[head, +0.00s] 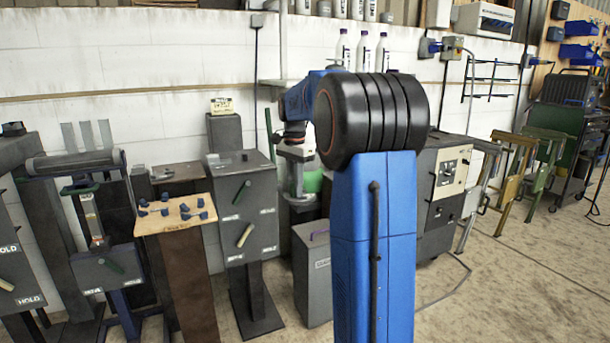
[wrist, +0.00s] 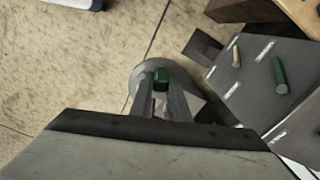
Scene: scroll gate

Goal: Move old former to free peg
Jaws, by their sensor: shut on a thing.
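In the wrist view the two fingers of my gripper (wrist: 160,98) are shut on a small dark green piece (wrist: 161,79). I cannot tell whether this piece is the old former. A grey round shape lies beyond the fingertips, partly hidden by them. In the head view my gripper (head: 293,140) points down beside the grey cabinet, partly hidden by my blue arm. A grey slanted panel (head: 225,210) carries a green rod (head: 243,192) and a tan rod (head: 245,235). In the wrist view these are the green rod (wrist: 280,75) and tan rod (wrist: 236,55). No free peg is clearly visible.
A wooden board (head: 160,221) with several blue pieces stands left of the panel. Another grey stand (head: 78,160) bears a horizontal roller. A grey box (head: 312,275) stands on the floor, and a cream-fronted machine (head: 448,180) is at right. Open floor (head: 530,290) lies front right.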

